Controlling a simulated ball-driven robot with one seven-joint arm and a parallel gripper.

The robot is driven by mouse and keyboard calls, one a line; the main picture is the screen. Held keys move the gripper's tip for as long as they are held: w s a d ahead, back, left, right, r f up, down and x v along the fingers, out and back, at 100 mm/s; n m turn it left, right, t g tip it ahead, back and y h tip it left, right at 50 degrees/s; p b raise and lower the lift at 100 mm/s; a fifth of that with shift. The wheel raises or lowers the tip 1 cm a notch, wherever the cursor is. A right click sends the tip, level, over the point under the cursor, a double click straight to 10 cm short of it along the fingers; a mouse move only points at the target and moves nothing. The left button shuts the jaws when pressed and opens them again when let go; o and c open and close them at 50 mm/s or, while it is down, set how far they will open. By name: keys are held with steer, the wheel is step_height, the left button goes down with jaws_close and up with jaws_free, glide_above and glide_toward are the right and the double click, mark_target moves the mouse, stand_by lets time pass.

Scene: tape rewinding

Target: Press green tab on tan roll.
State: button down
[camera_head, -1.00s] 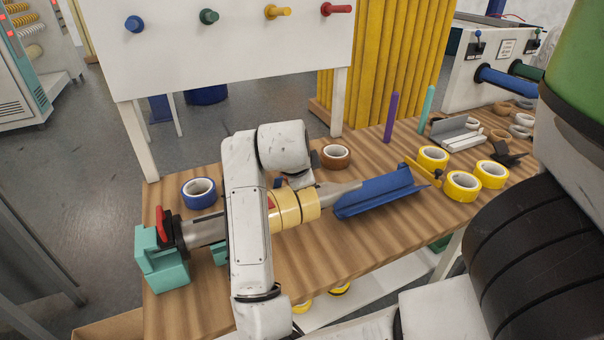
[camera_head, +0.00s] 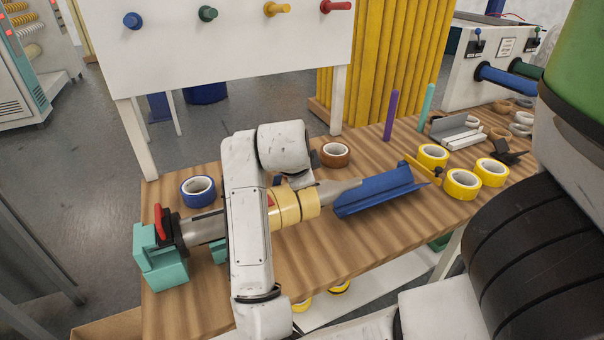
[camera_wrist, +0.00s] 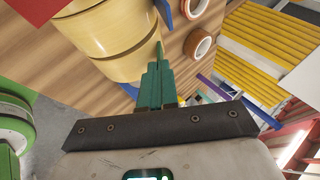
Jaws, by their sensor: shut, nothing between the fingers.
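The tan roll (camera_head: 285,209) sits on a grey spindle (camera_head: 205,229) over the wooden table, partly hidden by my arm. It fills the upper left of the wrist view (camera_wrist: 120,45). A thin green strip (camera_wrist: 160,50), which looks like the tab, shows at the roll's right edge. My gripper (camera_wrist: 155,72) has dark green fingers, shut and empty, with their tips close to the strip and the roll's edge. I cannot tell whether they touch. In the head view my gripper is hidden behind my arm.
A blue trough (camera_head: 375,190) lies to the right of the roll. A teal block stand (camera_head: 160,258) with a red handle (camera_head: 160,222) is at the left end. A blue roll (camera_head: 198,190) and a brown roll (camera_head: 335,155) lie behind. Yellow rolls (camera_head: 462,184) lie farther right.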

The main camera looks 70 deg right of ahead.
steer(key=shift+s+f, duration=0.1)
steer(key=shift+f, duration=0.1)
stand_by(0.7)
steer(key=c, duration=1.8)
jaws_free()
steer(key=o, duration=0.4)
steer(key=shift+o, duration=0.2)
steer(key=shift+r, duration=0.1)
steer(key=v, duration=1)
steer(key=shift+a+r, duration=0.25)
steer(key=shift+r, duration=0.1)
